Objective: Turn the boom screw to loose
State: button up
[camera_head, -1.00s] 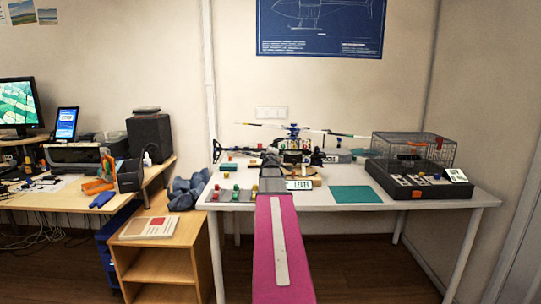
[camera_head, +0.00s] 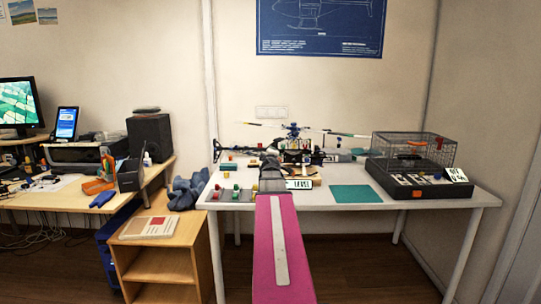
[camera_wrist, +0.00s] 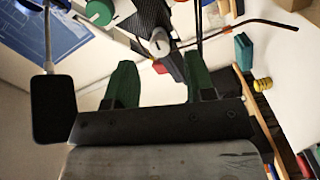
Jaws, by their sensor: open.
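The model helicopter (camera_head: 292,146) stands on the white table, with its tail to the left. My gripper (camera_wrist: 160,75) is open, with its two green fingers apart in the wrist view. A grey round knob with a white mark (camera_wrist: 159,42), which may be the boom screw, shows just beyond the fingertips and roughly between them. A small red part lies beside it. The fingers do not visibly touch the knob. In the head view my own pink arm hides most of the gripper and the helicopter's near side.
A green round knob (camera_wrist: 98,12) is close by in the wrist view. A wire cage on a black box (camera_head: 418,165) stands at the table's right. A teal mat (camera_head: 356,194) and a LEVEL card (camera_head: 299,184) lie in front. Small coloured pieces sit at the front left.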

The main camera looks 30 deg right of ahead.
jog(key=v, duration=0.8)
jog(key=shift+w+d, duration=0.1)
jog(key=shift+d, duration=0.05)
